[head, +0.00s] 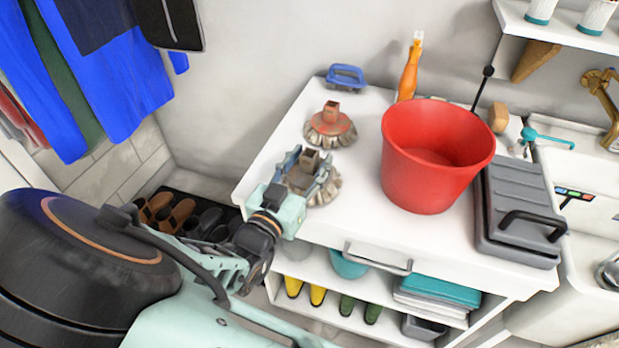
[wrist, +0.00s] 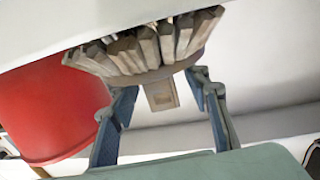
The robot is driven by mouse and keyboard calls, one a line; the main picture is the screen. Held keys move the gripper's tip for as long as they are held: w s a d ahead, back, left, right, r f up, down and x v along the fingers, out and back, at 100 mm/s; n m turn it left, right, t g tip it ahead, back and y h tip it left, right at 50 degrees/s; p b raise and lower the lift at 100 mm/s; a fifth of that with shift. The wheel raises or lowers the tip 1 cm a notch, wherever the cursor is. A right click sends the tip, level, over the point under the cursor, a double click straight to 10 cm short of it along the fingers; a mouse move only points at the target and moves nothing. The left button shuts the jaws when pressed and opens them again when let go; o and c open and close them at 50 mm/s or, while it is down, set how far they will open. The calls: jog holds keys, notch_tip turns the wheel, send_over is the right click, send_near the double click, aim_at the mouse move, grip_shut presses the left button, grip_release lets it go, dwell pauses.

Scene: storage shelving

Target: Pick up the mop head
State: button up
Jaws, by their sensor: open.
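A mop head with a brown square socket and grey-brown strands (head: 325,194) stands on the white cabinet top, at its left side. In the wrist view the mop head (wrist: 150,55) appears upside down, strands up and socket down. My gripper (head: 308,168) is open over it, with its blue-grey fingers on either side of the socket. In the wrist view my gripper (wrist: 158,92) shows gaps between the fingers and the socket. A second, similar mop head with a reddish top (head: 330,126) stands just behind it.
A red bucket (head: 436,155) stands to the right, with a grey case (head: 520,210) beyond it. A blue brush (head: 346,76) and an orange bottle (head: 410,72) are at the wall. Shelves below the cabinet top (head: 400,243) hold boots. Blue garments hang at left.

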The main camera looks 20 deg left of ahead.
jog(key=shift+c, duration=0.4)
grip_shut()
jog(key=shift+r, duration=0.15)
jog(key=shift+w+r+p, duration=0.1)
jog(key=shift+r+p, duration=0.3)
jog(key=shift+p, duration=0.1)
notch_tip(320, 180, up, 3)
jog(key=p, duration=0.3)
jog(key=s+d+r+p, duration=0.9)
jog(key=s+p, duration=0.1)
jog(key=p, duration=0.5)
jog(key=shift+d, duration=0.25)
